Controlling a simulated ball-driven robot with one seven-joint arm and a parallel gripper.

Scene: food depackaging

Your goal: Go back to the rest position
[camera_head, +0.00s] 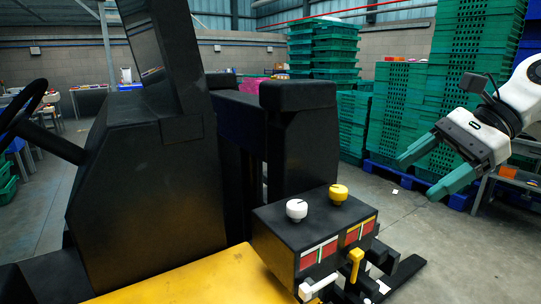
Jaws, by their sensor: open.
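My gripper (430,170) is at the right of the head view, at the end of my white and black arm. Its two green fingers point down and to the left, and they are apart with nothing between them. It hangs in the air, in front of the stacked green crates in the picture, and touches nothing that I can see. The rest of the arm leaves the frame at the right edge.
A dark vehicle-like machine with a yellow deck (200,280) and a control box (300,235) with knobs and levers fills the left and middle foreground. Tall stacks of green crates (475,50) stand behind on blue pallets (385,172).

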